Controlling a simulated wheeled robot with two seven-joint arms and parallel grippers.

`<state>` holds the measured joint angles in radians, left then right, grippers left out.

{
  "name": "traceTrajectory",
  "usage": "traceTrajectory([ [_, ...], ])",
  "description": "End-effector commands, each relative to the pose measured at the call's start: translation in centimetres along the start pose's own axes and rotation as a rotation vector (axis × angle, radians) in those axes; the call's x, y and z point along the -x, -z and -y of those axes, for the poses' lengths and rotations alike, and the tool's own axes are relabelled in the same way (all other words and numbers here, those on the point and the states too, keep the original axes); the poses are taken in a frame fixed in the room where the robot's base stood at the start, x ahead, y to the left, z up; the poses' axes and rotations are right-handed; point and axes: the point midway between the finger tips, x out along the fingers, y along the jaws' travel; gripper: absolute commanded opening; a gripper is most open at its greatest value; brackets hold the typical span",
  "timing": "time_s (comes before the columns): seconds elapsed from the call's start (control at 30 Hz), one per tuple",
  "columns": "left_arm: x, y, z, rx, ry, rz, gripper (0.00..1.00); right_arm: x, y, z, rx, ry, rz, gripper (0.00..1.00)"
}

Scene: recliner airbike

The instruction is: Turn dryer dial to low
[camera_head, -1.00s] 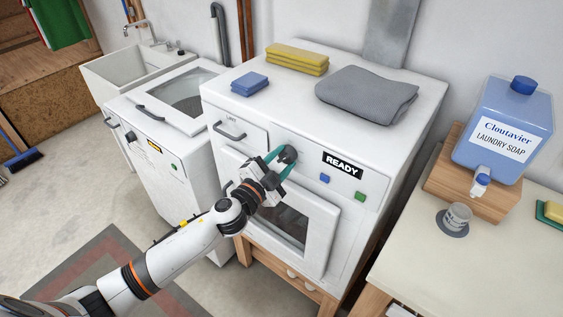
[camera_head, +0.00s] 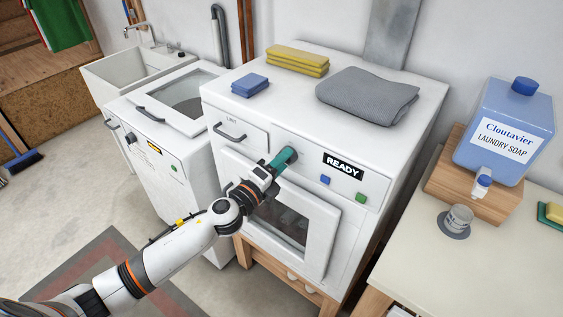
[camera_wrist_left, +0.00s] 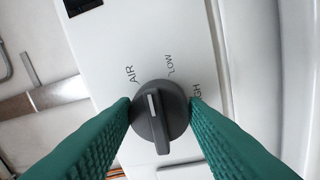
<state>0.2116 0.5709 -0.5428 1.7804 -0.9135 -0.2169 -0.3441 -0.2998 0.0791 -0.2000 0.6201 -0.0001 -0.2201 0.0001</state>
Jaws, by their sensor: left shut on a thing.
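The dark grey dryer dial (camera_wrist_left: 160,122) is on the dryer's white front panel. In the wrist view its white mark points up and slightly left, between the labels AIR (camera_wrist_left: 130,74) and LOW (camera_wrist_left: 170,65). The HIGH label (camera_wrist_left: 195,91) is partly hidden by a finger. My left gripper (camera_wrist_left: 160,108) is shut on the dial, with a green finger on each side. In the head view the dial (camera_head: 291,153) shows at the tip of my left gripper (camera_head: 285,159), mostly covered. My right gripper is not in view.
The READY display (camera_head: 343,166), a blue button (camera_head: 325,180) and a green button (camera_head: 361,198) are right of the dial. The dryer door (camera_head: 285,218) is below, partly behind my arm. Folded cloths, including a grey one (camera_head: 366,94), lie on top.

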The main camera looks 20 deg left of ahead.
Motion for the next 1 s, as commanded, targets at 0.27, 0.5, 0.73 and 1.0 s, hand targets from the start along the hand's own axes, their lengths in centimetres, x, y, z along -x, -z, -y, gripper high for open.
traceTrajectory([
  [0.27,0.00,0.00,0.08,-0.229,-0.002,0.017,0.17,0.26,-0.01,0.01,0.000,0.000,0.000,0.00],
  [0.5,0.01,0.04,0.12,-0.367,-0.003,0.026,0.17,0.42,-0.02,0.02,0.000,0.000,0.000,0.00],
  [0.73,0.03,-0.01,0.17,-0.433,-0.004,0.031,0.17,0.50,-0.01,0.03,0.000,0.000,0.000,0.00],
  [1.0,0.04,-0.03,0.21,-0.451,-0.004,0.032,0.17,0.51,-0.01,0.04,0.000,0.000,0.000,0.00],
])
